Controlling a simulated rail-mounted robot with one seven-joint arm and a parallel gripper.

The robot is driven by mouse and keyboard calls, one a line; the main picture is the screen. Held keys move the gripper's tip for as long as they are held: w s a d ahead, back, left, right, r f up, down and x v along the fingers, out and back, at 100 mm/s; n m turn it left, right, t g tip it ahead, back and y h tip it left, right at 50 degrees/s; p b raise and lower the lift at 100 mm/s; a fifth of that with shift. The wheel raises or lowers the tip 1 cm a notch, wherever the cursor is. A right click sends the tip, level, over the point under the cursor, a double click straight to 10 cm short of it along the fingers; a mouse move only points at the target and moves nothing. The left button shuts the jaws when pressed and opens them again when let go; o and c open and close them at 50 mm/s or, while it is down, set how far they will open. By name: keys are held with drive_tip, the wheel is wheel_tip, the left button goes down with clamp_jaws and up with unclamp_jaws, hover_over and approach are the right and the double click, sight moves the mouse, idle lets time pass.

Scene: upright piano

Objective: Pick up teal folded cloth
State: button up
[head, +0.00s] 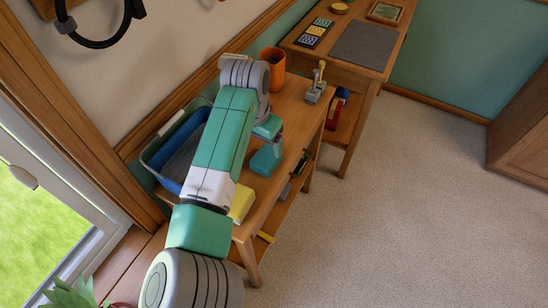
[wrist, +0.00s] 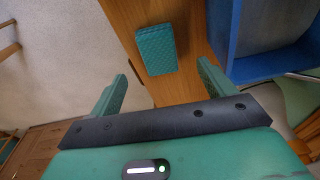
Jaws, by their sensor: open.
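The teal folded cloth (wrist: 157,48) lies on the wooden bench top in the wrist view, near its edge. It also shows in the head view as a teal block (head: 264,161) on the bench, just below the end of my arm. My gripper (wrist: 162,68) is open and empty, with its two teal fingers spread wide. In the wrist view the cloth appears beyond the fingertips and between their lines, apart from both fingers. In the head view my arm hides part of the bench, and the fingers cannot be made out clearly.
A blue bin (wrist: 232,45) stands to the cloth's right in the wrist view. In the head view, a yellow block (head: 241,203) lies near the bench's front end. An orange pot (head: 273,66) and a grey metal device (head: 316,90) stand farther back. Open carpet (head: 390,210) lies right of the bench.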

sight(266, 157)
drive_tip(key=f+b, duration=0.1)
drive_tip(key=f, duration=0.1)
drive_tip(key=f+b, duration=0.1)
drive_tip(key=f, duration=0.1)
drive_tip(key=w+d+f+b, duration=0.1)
drive_tip(key=f, duration=0.2)
drive_tip(key=shift+d+b, duration=0.1)
drive_tip(key=shift+b, duration=0.2)
drive_tip(key=shift+f+p, duration=0.2)
drive_tip(key=shift+p, duration=0.25)
drive_tip(key=c, duration=1.1)
drive_tip(key=shift+o, duration=0.2)
drive_tip(key=shift+r+b, duration=0.1)
drive_tip(key=shift+b, duration=0.45)
wheel_tip(266, 157, up, 10)
drive_tip(key=p, duration=0.4)
drive_tip(key=shift+r, duration=0.15)
